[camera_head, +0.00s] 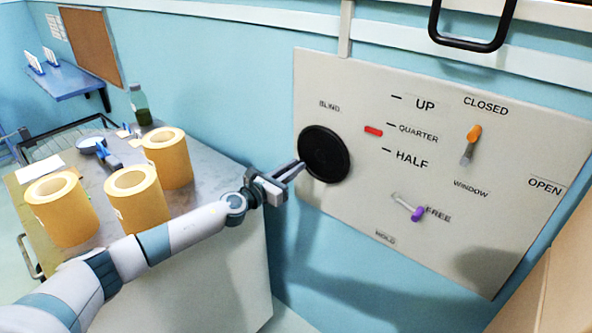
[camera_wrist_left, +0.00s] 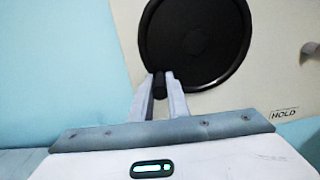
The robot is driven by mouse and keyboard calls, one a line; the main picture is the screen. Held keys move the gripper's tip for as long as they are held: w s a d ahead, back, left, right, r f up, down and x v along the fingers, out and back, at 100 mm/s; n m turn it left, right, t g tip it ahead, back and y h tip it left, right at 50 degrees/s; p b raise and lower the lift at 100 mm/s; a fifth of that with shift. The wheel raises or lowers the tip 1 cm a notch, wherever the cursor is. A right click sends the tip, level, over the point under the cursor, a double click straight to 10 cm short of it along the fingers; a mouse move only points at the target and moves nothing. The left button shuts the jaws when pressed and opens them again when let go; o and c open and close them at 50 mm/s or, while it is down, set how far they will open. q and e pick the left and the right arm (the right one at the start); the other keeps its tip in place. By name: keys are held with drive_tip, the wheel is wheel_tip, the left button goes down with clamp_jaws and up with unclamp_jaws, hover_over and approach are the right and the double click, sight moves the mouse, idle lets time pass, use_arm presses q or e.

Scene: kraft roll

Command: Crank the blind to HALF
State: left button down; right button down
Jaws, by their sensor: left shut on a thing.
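The black round crank disc (camera_head: 324,153) is mounted on the beige panel under the word BLIND. It fills the top of the left wrist view (camera_wrist_left: 195,42). My left gripper (camera_head: 297,168) is at the disc's lower left edge. In the left wrist view its fingers (camera_wrist_left: 160,92) are shut on a dark crank knob (camera_wrist_left: 159,85) at the disc's rim. The red blind marker (camera_head: 373,131) sits level with or just above the QUARTER line, below UP and above HALF (camera_head: 411,157). My right gripper is not in view.
The panel (camera_head: 330,85) also has an orange-tipped window lever (camera_head: 472,140) near CLOSED and a purple-tipped lever (camera_head: 415,212) near FREE. A counter holds several kraft rolls (camera_head: 137,195) and a green bottle (camera_head: 140,105). A black handle (camera_head: 470,43) is at the top.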

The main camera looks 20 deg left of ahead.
use_arm(q)
drive_tip(key=shift+w+a+r, duration=0.1)
drive_tip(key=shift+a+r, duration=0.15)
drive_tip(key=shift+r, duration=0.05)
drive_tip(key=c, duration=1.7)
unclamp_jaws()
drive_tip(key=shift+f, duration=0.1)
drive_tip(key=shift+s+a, duration=0.1)
drive_tip(key=shift+s, duration=0.35)
drive_tip(key=shift+b+v, duration=2.25)
drive_tip(key=shift+v, duration=6)
